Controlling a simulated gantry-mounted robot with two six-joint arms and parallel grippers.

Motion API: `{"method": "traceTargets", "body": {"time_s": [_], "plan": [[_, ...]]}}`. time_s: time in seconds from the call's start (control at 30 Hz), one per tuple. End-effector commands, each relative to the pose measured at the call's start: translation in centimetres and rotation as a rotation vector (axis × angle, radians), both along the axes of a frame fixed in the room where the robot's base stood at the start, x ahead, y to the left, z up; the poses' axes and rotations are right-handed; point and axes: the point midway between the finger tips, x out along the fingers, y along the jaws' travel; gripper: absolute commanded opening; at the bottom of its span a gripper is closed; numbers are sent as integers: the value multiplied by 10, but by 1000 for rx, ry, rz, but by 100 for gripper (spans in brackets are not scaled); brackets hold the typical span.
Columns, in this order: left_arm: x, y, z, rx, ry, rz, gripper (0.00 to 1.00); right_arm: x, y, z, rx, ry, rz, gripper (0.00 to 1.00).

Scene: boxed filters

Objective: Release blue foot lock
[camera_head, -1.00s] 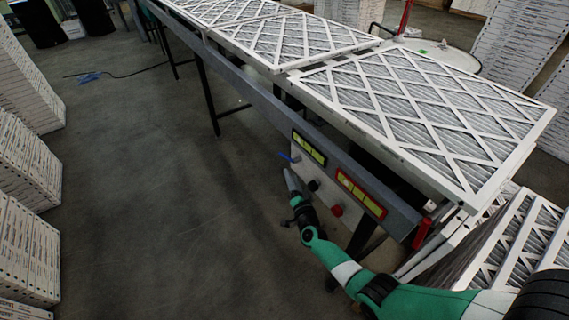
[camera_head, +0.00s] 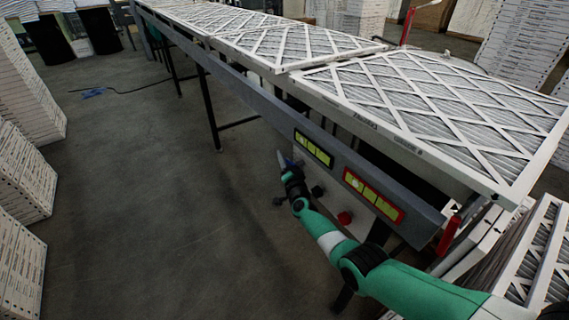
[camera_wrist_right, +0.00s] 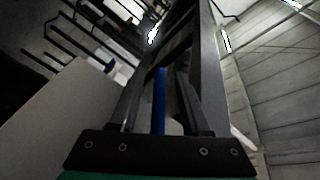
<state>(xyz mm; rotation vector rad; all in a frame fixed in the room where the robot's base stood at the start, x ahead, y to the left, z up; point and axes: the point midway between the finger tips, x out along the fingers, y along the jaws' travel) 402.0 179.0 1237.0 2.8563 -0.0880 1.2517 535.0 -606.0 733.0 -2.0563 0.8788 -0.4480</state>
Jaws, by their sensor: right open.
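My right gripper (camera_head: 284,160) is at the left end of the control panel under the conveyor's near rail. In the wrist view its fingers (camera_wrist_right: 166,78) are apart, with a blue lever (camera_wrist_right: 159,100) showing as an upright bar between them. I cannot tell whether either finger touches it. In the head view the lever is mostly hidden by the gripper. A small blue object (camera_head: 93,93) lies on the floor at the far left by a black cable; I cannot tell what it is. My left gripper is not in view.
Large pleated filters (camera_head: 430,110) lie on the conveyor above. Stacked boxes (camera_head: 25,170) stand at the left. The floor (camera_head: 150,200) between is clear.

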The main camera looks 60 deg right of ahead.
Motion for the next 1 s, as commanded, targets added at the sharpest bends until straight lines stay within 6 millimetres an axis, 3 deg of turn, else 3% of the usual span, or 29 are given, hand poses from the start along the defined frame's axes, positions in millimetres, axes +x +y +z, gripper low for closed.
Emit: {"method": "traceTargets", "body": {"time_s": [0.03,0.3,1.0], "plan": [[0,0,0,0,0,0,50,0,0,0,0,0,0,47],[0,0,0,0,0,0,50,0,0,0,0,0,0,0],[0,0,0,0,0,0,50,0,1,-1,0,0,1,0]]}}
